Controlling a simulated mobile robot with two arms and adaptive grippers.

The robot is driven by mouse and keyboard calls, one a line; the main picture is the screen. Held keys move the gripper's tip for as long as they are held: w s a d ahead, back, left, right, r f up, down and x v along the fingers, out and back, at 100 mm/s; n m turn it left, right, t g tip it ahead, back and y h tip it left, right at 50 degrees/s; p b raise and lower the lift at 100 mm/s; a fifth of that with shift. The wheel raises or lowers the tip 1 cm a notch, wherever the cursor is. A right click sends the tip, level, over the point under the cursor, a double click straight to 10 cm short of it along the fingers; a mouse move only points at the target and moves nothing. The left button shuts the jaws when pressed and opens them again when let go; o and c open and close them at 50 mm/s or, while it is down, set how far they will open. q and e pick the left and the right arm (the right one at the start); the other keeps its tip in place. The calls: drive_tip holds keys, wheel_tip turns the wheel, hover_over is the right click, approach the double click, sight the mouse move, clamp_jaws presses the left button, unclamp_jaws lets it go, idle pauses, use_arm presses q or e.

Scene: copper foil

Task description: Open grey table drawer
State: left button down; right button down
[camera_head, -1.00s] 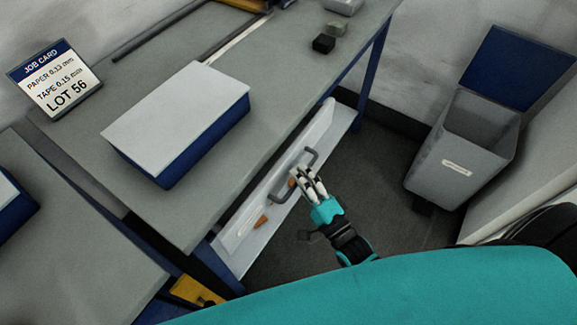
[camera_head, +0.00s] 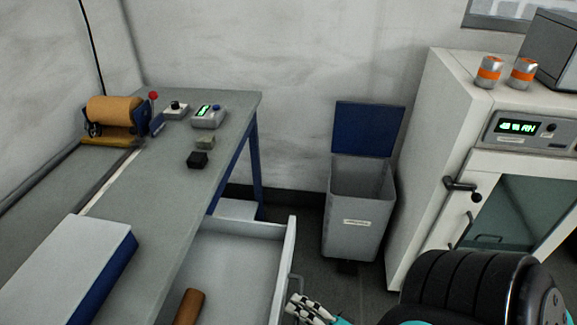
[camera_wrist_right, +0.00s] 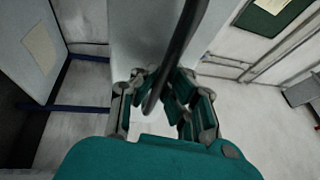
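The grey table (camera_head: 190,135) stands at the left in the head view. Its drawer (camera_head: 237,262) is pulled out on the right side, with its inside showing. A brown cylindrical thing (camera_head: 188,307) lies in it. The drawer's bar handle (camera_head: 295,284) is on the front panel. My right gripper (camera_head: 296,303) is at the handle, low in the head view. In the right wrist view a dark curved bar (camera_wrist_right: 172,58) passes between the fingers of my right gripper (camera_wrist_right: 160,85). Whether they press on it is unclear. My left gripper is out of view.
A grey bin (camera_head: 355,215) with a blue lid stands beyond the drawer. A white cabinet (camera_head: 425,150) is at the right. Floor shows between drawer and bin.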

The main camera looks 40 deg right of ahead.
drive_tip(key=shift+s+d+f, duration=0.1)
drive_tip(key=shift+s+f, duration=0.1)
drive_tip(key=shift+s, duration=0.1)
drive_tip(key=c, duration=1.4)
unclamp_jaws()
drive_tip(key=shift+w, duration=0.1)
drive_tip(key=shift+r, duration=0.1)
drive_tip(key=v, duration=1.2)
